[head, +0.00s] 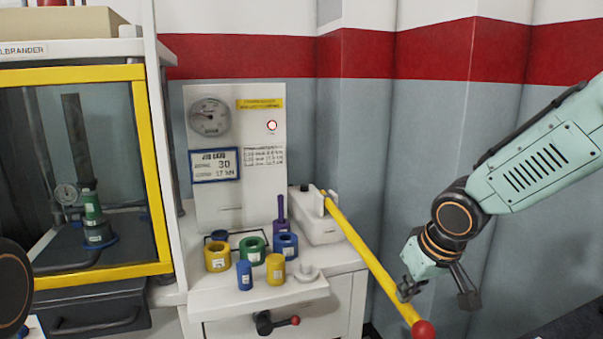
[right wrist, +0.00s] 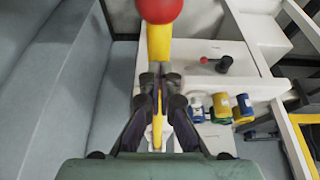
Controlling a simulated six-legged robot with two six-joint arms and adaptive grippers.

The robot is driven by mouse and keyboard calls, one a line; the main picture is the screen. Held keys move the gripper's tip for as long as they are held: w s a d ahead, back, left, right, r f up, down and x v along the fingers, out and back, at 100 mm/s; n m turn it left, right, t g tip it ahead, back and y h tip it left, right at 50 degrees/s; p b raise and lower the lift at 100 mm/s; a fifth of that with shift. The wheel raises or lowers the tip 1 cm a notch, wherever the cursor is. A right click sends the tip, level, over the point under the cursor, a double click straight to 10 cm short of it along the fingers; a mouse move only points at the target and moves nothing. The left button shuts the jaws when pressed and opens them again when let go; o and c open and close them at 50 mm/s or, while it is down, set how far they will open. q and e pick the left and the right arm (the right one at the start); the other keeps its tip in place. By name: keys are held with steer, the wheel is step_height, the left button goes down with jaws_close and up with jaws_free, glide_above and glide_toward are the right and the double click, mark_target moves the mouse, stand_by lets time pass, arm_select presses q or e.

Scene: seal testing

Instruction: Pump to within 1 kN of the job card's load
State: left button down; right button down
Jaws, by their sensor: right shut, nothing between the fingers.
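The pump's yellow lever (head: 365,252) slopes down from the white pump block (head: 318,226) to a red knob (head: 423,329) at its near end. My right gripper (head: 436,292) is at the lever near the knob, shut with nothing held. In the right wrist view the fingers (right wrist: 160,82) lie over the lever (right wrist: 158,45); I cannot tell whether they touch it. The job card (head: 214,165) shows 30 and what looks like 17 kN. The round gauge (head: 210,117) has its needle towards the left; its scale is too small to read. My left gripper is out of view.
A red-rimmed lamp (head: 272,125) sits on the white panel. Several coloured rings and plugs, including a yellow ring (head: 217,257), stand on the white bench (head: 205,302). A valve handle with red tip (head: 275,322) is below. A yellow-framed press guard (head: 157,190) stands left.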

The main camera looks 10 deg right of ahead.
step_height(320, 180, up, 14)
steer(key=p, duration=1.2)
steer(key=shift+w+f, duration=0.2)
steer(key=shift+f, duration=0.15)
steer(key=f+b, duration=1.3)
steer(key=shift+s+f+b, duration=0.25)
steer(key=shift+f+b, duration=0.1)
steer(key=shift+r, duration=0.1)
step_height(320, 180, up, 14)
steer(key=p, duration=1.2)
steer(key=shift+w+p, duration=0.25)
steer(key=shift+p, duration=0.1)
steer(key=shift+f, duration=0.25)
